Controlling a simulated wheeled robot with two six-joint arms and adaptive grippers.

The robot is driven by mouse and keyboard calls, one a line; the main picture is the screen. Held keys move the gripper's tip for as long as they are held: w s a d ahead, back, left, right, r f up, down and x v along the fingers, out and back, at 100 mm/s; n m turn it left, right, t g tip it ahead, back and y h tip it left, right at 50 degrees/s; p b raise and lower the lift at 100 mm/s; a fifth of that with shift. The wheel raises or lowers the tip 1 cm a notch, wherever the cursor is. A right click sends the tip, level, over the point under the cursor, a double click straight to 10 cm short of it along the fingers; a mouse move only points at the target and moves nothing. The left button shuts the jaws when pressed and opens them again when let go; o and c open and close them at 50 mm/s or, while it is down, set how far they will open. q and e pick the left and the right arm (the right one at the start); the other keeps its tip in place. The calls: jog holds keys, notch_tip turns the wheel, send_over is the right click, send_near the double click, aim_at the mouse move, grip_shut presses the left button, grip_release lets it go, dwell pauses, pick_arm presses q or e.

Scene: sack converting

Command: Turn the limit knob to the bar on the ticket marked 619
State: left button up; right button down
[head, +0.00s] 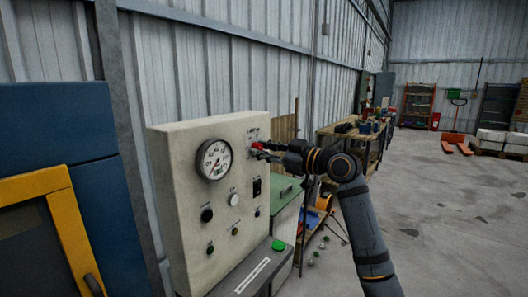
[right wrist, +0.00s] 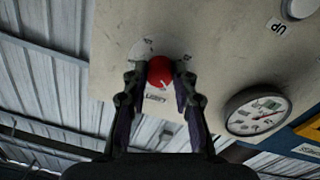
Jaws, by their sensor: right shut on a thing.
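The red limit knob (right wrist: 160,71) sits on the front of the beige control panel (head: 180,225). It has a white pointer line and a pale dial plate around it with small marks. A label beside it seems to read LIMIT. My right gripper (right wrist: 160,80) is shut on the knob, one finger on each side. In the head view the right gripper (head: 263,150) reaches the panel's upper right and partly covers the knob. A white strip (head: 252,276) lies below the panel; its print is too small to read, and I cannot make out 619. My left gripper is not in view.
A round gauge (head: 214,160) with a red needle is left of the knob. Several black and white knobs and a black switch (head: 257,187) sit lower. A blue and yellow cabinet (head: 70,215) is at left; open floor lies right.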

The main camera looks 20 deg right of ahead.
jog(key=shift+f, duration=0.2)
jog(key=c, duration=1.1)
grip_release()
jog(key=shift+r, duration=0.1)
jog(key=shift+o, duration=0.2)
jog(key=shift+s+d, duration=0.1)
jog(key=v, duration=1.1)
jog(key=shift+s+d, duration=0.15)
jog(key=shift+s, duration=0.2)
